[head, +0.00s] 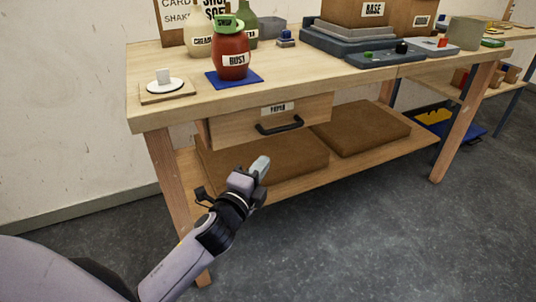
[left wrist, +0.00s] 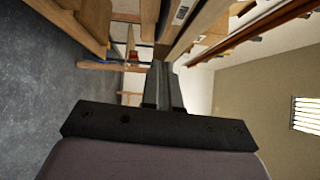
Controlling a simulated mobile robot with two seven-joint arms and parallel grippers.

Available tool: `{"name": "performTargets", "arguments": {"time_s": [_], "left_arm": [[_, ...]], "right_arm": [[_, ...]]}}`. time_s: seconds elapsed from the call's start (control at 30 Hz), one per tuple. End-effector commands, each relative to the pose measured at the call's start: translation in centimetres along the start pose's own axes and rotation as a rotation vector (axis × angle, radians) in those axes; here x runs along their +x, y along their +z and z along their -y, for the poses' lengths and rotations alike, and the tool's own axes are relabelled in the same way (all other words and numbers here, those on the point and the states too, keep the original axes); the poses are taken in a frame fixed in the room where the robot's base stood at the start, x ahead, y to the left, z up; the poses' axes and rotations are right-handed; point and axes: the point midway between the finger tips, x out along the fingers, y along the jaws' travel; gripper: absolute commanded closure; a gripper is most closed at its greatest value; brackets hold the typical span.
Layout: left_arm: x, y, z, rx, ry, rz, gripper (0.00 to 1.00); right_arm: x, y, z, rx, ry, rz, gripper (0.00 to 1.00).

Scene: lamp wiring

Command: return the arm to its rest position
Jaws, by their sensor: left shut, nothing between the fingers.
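My left arm comes in from the lower left in the head view. Its gripper (head: 261,167) is in front of the workbench (head: 180,113), below the level of its top and near the drawer (head: 235,124). The gripper is shut and holds nothing. In the left wrist view the closed fingers (left wrist: 160,85) point ahead toward the bench, which appears turned on its side. My right gripper shows in neither view.
The drawer has a black handle (head: 280,125). A red jar (head: 233,55) stands on a blue mat (head: 211,77) on the bench. Brown slabs (head: 360,127) lie on the lower shelf. The grey floor (head: 400,235) in front is clear.

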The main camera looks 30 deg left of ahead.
Motion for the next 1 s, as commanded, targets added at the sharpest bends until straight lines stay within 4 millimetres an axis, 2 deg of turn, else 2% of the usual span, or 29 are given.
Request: {"name": "performTargets", "arguments": {"time_s": [0.1,0.3,0.63,0.77,0.87,1.0], "left_arm": [[-1.8,0.0,0.0,-0.002,0.003,0.0,1.0],[-3.5,0.0,0.0,-0.001,0.001,0.001,1.0],[-4.2,-0.1,-0.4,-0.026,0.013,-0.002,1.0],[-6.1,-0.9,-3.5,-0.218,0.111,-0.01,1.0],[-9.2,-2.2,-7.6,-0.504,0.254,0.004,1.0],[-14.8,-4.5,-12.9,-0.95,0.476,0.081,1.0]], "right_arm": [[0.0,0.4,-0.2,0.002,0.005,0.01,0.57],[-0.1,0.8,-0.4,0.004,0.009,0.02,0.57],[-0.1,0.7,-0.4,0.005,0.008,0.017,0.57],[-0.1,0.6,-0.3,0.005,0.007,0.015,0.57],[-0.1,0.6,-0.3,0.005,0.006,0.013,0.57],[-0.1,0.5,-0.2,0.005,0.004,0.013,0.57]]}}
